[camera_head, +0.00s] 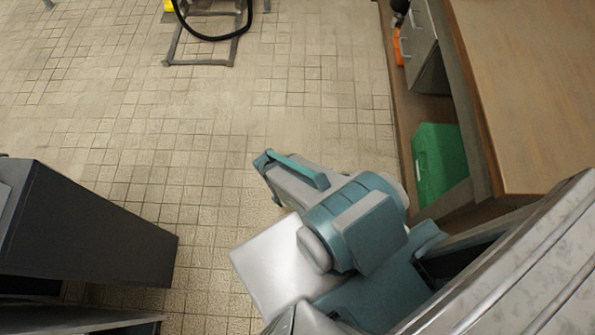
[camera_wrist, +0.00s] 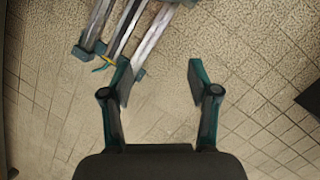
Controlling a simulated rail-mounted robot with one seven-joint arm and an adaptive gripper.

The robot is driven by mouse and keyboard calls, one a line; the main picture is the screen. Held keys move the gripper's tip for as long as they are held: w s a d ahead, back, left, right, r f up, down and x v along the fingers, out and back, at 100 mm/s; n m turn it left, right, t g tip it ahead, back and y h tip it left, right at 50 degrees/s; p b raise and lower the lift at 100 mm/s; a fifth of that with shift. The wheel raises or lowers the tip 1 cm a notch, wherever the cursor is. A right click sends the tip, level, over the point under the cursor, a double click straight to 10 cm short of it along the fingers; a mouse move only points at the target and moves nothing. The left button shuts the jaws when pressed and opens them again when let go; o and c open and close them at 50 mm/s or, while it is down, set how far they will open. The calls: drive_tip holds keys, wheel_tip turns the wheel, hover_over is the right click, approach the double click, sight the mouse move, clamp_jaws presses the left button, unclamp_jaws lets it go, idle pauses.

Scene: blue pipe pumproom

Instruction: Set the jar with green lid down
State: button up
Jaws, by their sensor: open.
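My gripper (camera_wrist: 160,72) is open in the wrist view, with its two fingers spread apart. Only tiled floor shows between the fingers, and they hold nothing. The jar with the green lid does not show in either view. In the head view my arm reaches over the floor at the lower middle, and I cannot make out the fingertips there.
A wooden bench (camera_head: 530,75) stands at right, with a green box (camera_head: 438,160) beneath and an orange item (camera_head: 398,47) beside its drawers. A dark cabinet (camera_head: 85,235) stands at left. A grey floor frame (camera_head: 200,62) lies at the top. The tiled floor (camera_head: 110,110) between is clear.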

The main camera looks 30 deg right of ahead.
drive_tip(key=o, duration=0.4)
drive_tip(key=s+a+r+g+y, duration=0.1)
drive_tip(key=s+r+g, duration=0.1)
drive_tip(key=s, duration=0.8)
drive_tip(key=shift+r+g, duration=0.4)
drive_tip(key=shift+g, duration=0.2)
drive_tip(key=shift+w, duration=0.1)
